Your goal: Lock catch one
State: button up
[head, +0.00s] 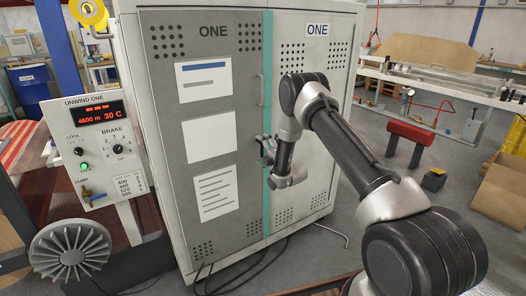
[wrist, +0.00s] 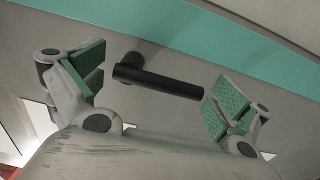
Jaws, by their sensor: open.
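The catch (wrist: 160,80) is a black L-shaped handle on the grey cabinet door, beside a teal strip. In the wrist view its bar runs across the gap between my fingers, tilted slightly down to the right. My gripper (wrist: 157,86) is open, with a green-padded finger near each end of the bar. No pad clearly touches it, and how far away it is in depth I cannot tell. In the head view my gripper (head: 266,151) is at the teal edge of the cabinet (head: 222,120) marked ONE. My gripper and arm hide the catch there.
The unwind panel (head: 93,150) with a red display stands left of the cabinet. A ribbed grey wheel (head: 70,250) is below it. Dark cables (head: 245,272) lie at the cabinet's foot. A red stand (head: 409,132) is on the floor to the right.

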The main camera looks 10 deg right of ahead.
jog(key=v, duration=1.2)
